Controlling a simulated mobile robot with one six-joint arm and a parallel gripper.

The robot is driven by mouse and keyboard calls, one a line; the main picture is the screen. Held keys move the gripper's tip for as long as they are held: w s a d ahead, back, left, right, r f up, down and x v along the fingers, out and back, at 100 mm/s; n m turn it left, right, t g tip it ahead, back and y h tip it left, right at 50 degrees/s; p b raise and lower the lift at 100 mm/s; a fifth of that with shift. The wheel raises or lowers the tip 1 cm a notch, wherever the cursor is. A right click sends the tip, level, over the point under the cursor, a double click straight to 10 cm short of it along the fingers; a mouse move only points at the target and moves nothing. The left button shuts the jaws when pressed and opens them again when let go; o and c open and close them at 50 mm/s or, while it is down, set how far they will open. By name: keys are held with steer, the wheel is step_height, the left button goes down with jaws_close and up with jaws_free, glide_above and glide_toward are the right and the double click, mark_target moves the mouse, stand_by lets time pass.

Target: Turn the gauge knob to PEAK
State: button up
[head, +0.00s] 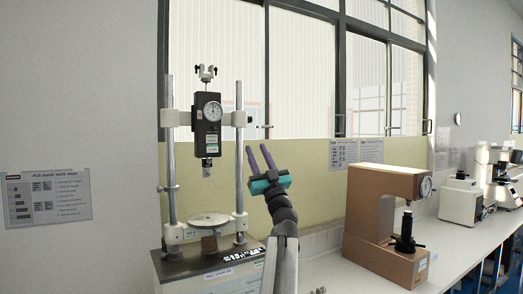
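The force gauge (207,124) is a dark upright box with a round white dial, held between the two metal columns of a pull stand (205,252). Its knob is too small to make out, and so is any PEAK marking. My gripper (261,152) points up, just right of the stand's right column, at about the height of the gauge's lower end. Its two purple fingers are apart with nothing between them. It appears clear of the gauge.
A brown hardness tester (385,222) stands on the bench to the right, with white instruments (462,200) beyond it. A work-steps sheet (48,199) hangs on the left wall. A window is behind the stand. Some bench between stand and brown tester is clear.

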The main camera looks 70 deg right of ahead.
steer(key=n+y, duration=0.1)
steer(key=d+r+n+t+y, duration=0.1)
steer(key=s+n+t+y, duration=0.1)
steer(key=n, duration=0.1)
steer(key=shift+d+r+y, duration=0.15)
steer(key=shift+d+y, duration=0.05)
steer(key=shift+y, duration=0.2)
stand_by(0.4)
